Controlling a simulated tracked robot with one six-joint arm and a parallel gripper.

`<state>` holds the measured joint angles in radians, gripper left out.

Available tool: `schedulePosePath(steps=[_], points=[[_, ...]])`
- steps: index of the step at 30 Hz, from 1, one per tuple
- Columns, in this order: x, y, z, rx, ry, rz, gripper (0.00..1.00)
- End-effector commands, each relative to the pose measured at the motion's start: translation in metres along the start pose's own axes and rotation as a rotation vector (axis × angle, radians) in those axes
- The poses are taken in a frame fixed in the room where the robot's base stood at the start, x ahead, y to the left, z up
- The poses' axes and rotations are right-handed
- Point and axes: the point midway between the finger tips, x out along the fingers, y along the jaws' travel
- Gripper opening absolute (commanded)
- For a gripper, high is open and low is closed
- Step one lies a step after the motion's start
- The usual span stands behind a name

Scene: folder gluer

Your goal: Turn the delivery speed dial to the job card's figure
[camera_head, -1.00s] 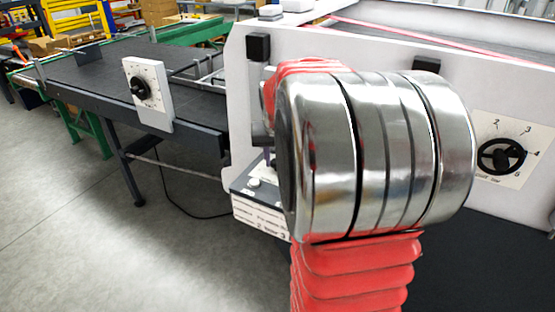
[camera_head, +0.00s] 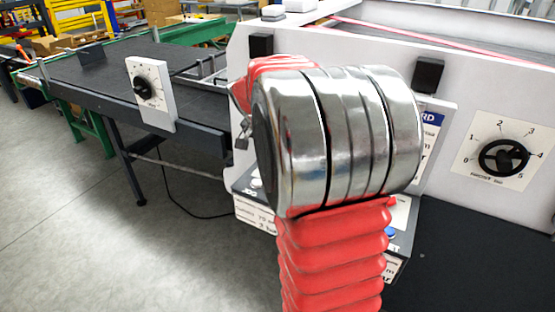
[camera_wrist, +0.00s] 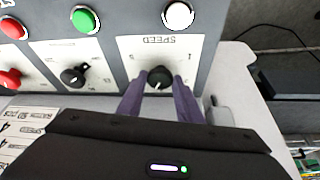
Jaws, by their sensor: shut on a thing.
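The speed dial (camera_wrist: 160,76) is a small round black knob on a white plate marked SPEED, which appears upside down in the wrist view. Its white pointer line is toward the lower side of the picture. My gripper (camera_wrist: 160,88) has its two purple fingers on either side of the knob, shut on it. The job card (camera_head: 432,128) is a white sheet with a blue header ending in "RD", mostly hidden behind my arm in the head view; its figure cannot be read.
The wrist view shows a white button (camera_wrist: 178,15), green button (camera_wrist: 85,19), another black knob (camera_wrist: 74,75) and red buttons. In the head view, a black handwheel dial (camera_head: 502,157) is at right and a white dial plate (camera_head: 152,93) stands on the conveyor (camera_head: 95,80).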

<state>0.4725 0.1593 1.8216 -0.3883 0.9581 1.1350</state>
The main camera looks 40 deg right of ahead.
Motion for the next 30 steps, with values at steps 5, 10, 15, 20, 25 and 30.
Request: schedulePosePath(steps=[5,10,15,20,25,30], points=[[0.0008,-0.0014,-0.0007,0.141,0.001,0.062,0.1],[0.0009,-0.0029,-0.0015,0.286,0.001,0.121,0.1],[0.0011,-0.0038,-0.0018,0.408,0.001,0.172,0.1],[0.0013,-0.0041,-0.002,0.488,0.001,0.207,0.1],[0.0009,-0.0044,-0.0025,0.538,0.002,0.225,0.1],[0.001,-0.0041,-0.0024,0.553,0.001,0.233,0.1]])
